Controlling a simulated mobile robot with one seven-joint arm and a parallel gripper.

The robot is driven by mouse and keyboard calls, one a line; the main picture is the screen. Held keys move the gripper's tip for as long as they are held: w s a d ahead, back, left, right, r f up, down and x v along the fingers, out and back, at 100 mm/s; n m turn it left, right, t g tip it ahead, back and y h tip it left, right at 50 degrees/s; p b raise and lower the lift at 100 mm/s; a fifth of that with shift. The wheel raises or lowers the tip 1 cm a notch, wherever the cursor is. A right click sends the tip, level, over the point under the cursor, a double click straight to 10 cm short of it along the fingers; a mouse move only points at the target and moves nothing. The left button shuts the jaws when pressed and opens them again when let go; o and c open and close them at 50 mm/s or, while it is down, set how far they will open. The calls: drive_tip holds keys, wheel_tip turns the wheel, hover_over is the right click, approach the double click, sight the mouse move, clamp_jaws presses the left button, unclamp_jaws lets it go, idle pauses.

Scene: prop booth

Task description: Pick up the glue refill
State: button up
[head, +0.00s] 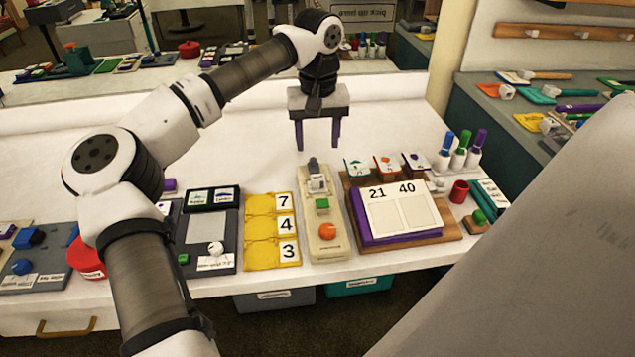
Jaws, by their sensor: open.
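My gripper (318,134) hangs over the back of the white table (240,150), its two dark purple fingers pointing down and spread apart with nothing between them. No thing is clearly marked as the glue refill. White bottles with a blue cap (444,152), a green cap (460,150) and a purple cap (476,147) stand upright at the right, apart from my gripper. A pale board (324,246) in front of my gripper bears a grey-topped piece (316,178), a green block (322,205) and an orange piece (327,231). I cannot tell whether any of these is the refill.
A wooden board (445,235) with a purple-edged number pad (405,212) lies at the right, near a red cup (459,191). Yellow number cards (262,228) and a dark tray (210,230) lie left. The table's back is largely clear.

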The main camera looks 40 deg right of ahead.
sight(318, 177)
wheel_tip(318, 177, down, 10)
drive_tip(key=shift+f+p, duration=0.1)
drive_tip(key=shift+p, duration=0.8)
drive_tip(key=c, duration=1.1)
drive_tip(key=shift+o, duration=0.2)
